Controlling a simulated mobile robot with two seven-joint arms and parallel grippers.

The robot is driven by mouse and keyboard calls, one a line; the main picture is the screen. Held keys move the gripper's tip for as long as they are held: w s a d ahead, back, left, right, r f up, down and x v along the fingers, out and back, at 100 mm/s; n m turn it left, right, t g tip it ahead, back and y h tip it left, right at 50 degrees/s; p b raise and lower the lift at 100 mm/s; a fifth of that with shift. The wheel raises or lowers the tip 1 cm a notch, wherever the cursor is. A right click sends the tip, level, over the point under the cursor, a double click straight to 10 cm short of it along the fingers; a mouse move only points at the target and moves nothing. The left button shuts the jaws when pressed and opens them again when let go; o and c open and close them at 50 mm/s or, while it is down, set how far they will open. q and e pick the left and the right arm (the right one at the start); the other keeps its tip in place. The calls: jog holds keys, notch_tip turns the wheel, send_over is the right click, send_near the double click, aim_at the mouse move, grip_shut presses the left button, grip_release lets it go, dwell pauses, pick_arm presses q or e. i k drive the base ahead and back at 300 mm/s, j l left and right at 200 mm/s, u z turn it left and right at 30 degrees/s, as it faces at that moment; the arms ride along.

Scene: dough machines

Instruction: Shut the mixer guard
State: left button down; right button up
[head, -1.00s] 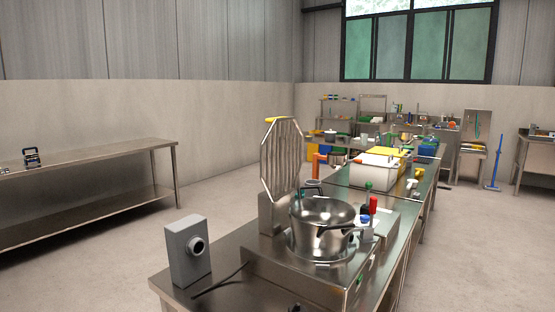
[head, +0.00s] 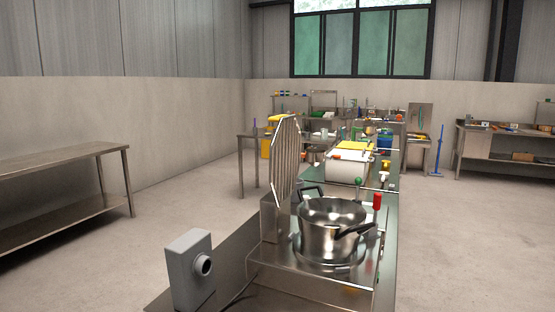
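The mixer (head: 318,280) is a low steel machine on a steel table, with a shiny round bowl (head: 330,235) on top. Its guard (head: 284,165), a barred wire panel, stands upright on the left side of the bowl. The guard is raised, apart from the bowl's rim. A dark handle shows at the front right of the bowl, and another dark loop at its back left. A lever with a red knob (head: 377,200) and a green knob (head: 358,182) stand at the bowl's right and back. Neither of my grippers shows in the head view.
A grey box (head: 190,270) with a round black-rimmed button stands on the table's near left. Behind the mixer is a white container (head: 347,168) with yellow on top. A long steel table (head: 60,160) stands at left. The floor at right is clear.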

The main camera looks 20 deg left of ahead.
aim_at(286, 147)
jog(key=k+j+z, duration=0.2)
jog(key=j, duration=0.9)
jog(key=i+j+z, duration=0.1)
jog(key=j, duration=0.45)
jog(key=j+z, duration=0.1)
jog(key=j, duration=0.45)
jog(key=i+j, duration=0.1)
jog(key=j, duration=0.25)
jog(key=i+j, duration=0.1)
jog(key=j, duration=0.3)
jog(key=k+l+z, duration=0.2)
jog(key=l, duration=0.15)
jog(key=i, duration=0.05)
